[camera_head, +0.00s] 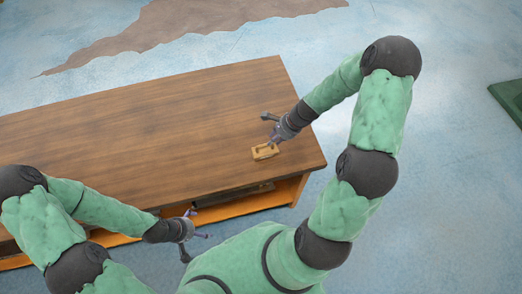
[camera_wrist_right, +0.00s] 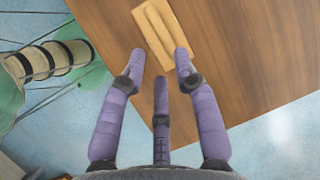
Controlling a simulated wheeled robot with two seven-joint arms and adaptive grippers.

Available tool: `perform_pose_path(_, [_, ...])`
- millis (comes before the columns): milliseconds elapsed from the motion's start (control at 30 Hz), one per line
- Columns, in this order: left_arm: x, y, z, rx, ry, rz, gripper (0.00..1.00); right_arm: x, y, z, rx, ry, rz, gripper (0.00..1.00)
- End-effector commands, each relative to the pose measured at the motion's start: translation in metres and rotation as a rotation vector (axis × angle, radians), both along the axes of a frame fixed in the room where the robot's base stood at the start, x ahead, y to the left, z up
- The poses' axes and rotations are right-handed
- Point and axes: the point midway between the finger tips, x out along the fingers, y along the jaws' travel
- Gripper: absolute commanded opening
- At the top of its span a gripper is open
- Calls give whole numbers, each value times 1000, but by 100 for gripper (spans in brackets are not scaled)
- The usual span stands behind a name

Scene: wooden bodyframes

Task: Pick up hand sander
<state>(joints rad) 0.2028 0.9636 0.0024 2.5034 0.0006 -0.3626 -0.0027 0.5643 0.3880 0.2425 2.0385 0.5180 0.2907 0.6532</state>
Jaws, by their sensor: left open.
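The hand sander (camera_head: 265,152) is a small, light wooden block lying flat on the brown table (camera_head: 140,125), near its right end. In the right wrist view the sander (camera_wrist_right: 160,28) shows at the top, just beyond the fingertips, with a raised strip along its middle. My right gripper (camera_head: 269,131) is over the sander; its three purple fingers (camera_wrist_right: 160,56) are spread and nothing is between them. I cannot tell whether a fingertip touches the sander. My left gripper (camera_head: 197,230) is open and empty by the table's front edge, away from the sander.
The rest of the tabletop is bare. Under it, the table has an open front shelf (camera_head: 232,199) with dark items, hard to make out. A brown patch (camera_head: 180,25) marks the blue floor behind, and a green object (camera_head: 508,100) is at the right edge.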

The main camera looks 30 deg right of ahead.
Motion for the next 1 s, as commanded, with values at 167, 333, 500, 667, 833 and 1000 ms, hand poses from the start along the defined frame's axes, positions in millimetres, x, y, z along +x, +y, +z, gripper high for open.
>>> perform_pose_path(167, [0,0,-9,0,1,0,100,6,8,-22,-1,-1,2,31])
perform_pose_path(333, [0,0,-12,0,0,0,100,9,10,-29,0,0,1,31])
perform_pose_path(500, [0,0,-21,0,0,0,100,14,18,-52,1,1,2,31])
perform_pose_path(667, [0,0,-29,0,0,0,100,20,24,-69,-1,-1,2,31])
perform_pose_path(833, [0,0,-30,0,0,0,100,22,26,-73,-2,-1,1,31])
perform_pose_path(1000, [0,0,-30,0,0,0,100,22,26,-72,-2,-1,1,31])
